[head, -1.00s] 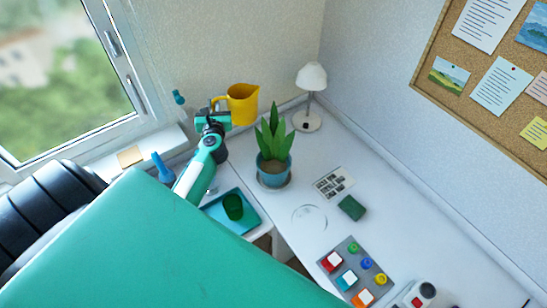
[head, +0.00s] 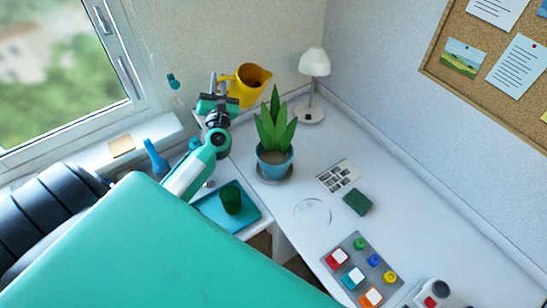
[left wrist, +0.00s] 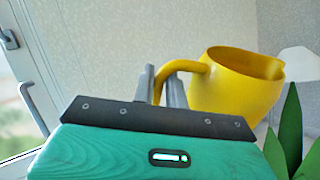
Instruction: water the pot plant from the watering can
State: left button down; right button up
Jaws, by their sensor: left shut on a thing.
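The yellow watering can (head: 250,84) is held up behind the plant, above the desk; its body also shows in the left wrist view (left wrist: 235,90). It leans to the right, its open top and lip toward the lamp side. My left gripper (head: 217,84) is shut on the can's handle, to the left of its body; the fingers (left wrist: 160,82) meet the handle in the left wrist view. The pot plant (head: 274,140) stands upright in a blue pot on a saucer, below and right of the can. No water shows. My right gripper is not in view.
A white lamp (head: 314,68) stands right of the can, near the wall. A blue tray (head: 212,207) with a dark green cup (head: 231,200) lies in front.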

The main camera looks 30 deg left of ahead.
aim_at(223, 77)
pick_arm(q)
jog(key=d+r+m+t+b, duration=0.1)
jog(key=d+r+m+t, duration=0.1)
jog(key=r+m, duration=0.1)
jog(key=shift+s+d+b, duration=0.15)
jog(key=shift+d+b, duration=0.1)
jog(key=shift+b, duration=0.15)
jog(key=shift+s+d+r+m+t+h+b, duration=0.1)
jog(key=shift+d+r+m+t+h+b, duration=0.3)
jog(key=shift+m+t, duration=0.45)
jog(key=shift+w+d+r+m+t+h+b, duration=0.15)
jog(key=shift+r+m+t+h+b, duration=0.25)
jog(key=shift+m+t+b, duration=0.45)
jog(key=shift+s+d+r+m+t+h+b, duration=0.15)
jog(key=shift+d+r+m+t+h+b, duration=0.25)
jog(key=shift+m, duration=0.7)
jog(key=shift+f+m+t+b, duration=0.1)
jog(key=shift+m+t+b, duration=0.2)
jog(key=shift+s+d+m+t+h+b, duration=0.1)
jog(key=shift+d+m+t+h+b, duration=0.2)
jog(key=shift+m+t+h+b, duration=0.5)
jog(key=shift+s+m, duration=0.15)
jog(key=shift+m, duration=0.15)
